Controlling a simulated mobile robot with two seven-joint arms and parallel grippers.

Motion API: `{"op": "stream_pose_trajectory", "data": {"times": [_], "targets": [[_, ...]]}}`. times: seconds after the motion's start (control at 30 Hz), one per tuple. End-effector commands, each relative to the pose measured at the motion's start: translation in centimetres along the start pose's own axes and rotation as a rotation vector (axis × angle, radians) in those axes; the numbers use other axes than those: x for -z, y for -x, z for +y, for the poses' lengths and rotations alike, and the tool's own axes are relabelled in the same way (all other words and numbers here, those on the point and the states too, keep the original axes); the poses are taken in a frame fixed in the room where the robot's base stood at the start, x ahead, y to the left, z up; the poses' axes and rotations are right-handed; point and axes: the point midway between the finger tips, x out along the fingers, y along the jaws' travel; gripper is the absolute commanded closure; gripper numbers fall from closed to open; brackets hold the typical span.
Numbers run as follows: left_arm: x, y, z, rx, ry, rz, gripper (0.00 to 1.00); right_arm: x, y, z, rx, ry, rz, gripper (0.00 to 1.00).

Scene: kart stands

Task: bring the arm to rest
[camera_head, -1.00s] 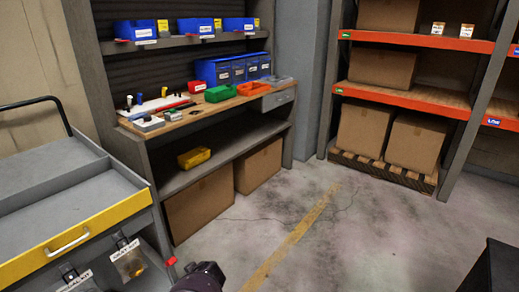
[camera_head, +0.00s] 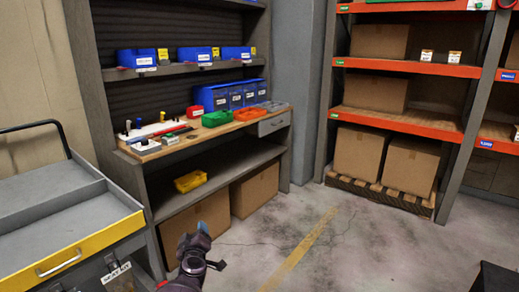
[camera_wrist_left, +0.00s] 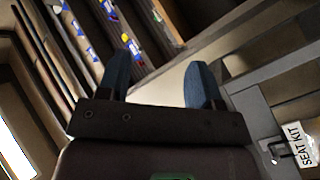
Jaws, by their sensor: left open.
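My left gripper (camera_head: 203,229) shows at the bottom of the head view, in front of the workbench's lower boxes. Its arm comes up from the bottom edge. In the left wrist view its two blue fingers (camera_wrist_left: 160,76) stand apart with nothing between them. It looks clear of the bench and the cart, and it holds nothing. My right gripper is not in view.
A grey cart (camera_head: 60,195) with a yellow front stands at the left. Behind is a workbench (camera_head: 180,147) with bins and tools, and cardboard boxes (camera_head: 255,190) below. Orange-beamed racking (camera_head: 405,122) stands at the right. Bare floor (camera_head: 330,240) lies between.

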Motion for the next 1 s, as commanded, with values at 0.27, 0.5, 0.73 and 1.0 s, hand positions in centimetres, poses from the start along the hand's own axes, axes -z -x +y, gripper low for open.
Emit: {"op": "stream_pose_trajectory", "data": {"times": [0.27,0.5,0.73,1.0], "targets": [[3.5,6.8,0.5,-0.234,-0.205,-0.075,0.40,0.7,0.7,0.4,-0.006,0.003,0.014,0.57],[3.9,14.9,-2.6,-0.248,-0.407,-0.187,0.40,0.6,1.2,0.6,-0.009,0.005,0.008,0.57],[4.3,23.2,-6.0,-0.198,-0.583,-0.274,0.40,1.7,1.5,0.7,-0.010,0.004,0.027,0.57],[4.9,33.3,-9.8,-0.137,-0.765,-0.356,0.40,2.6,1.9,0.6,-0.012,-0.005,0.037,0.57]]}}
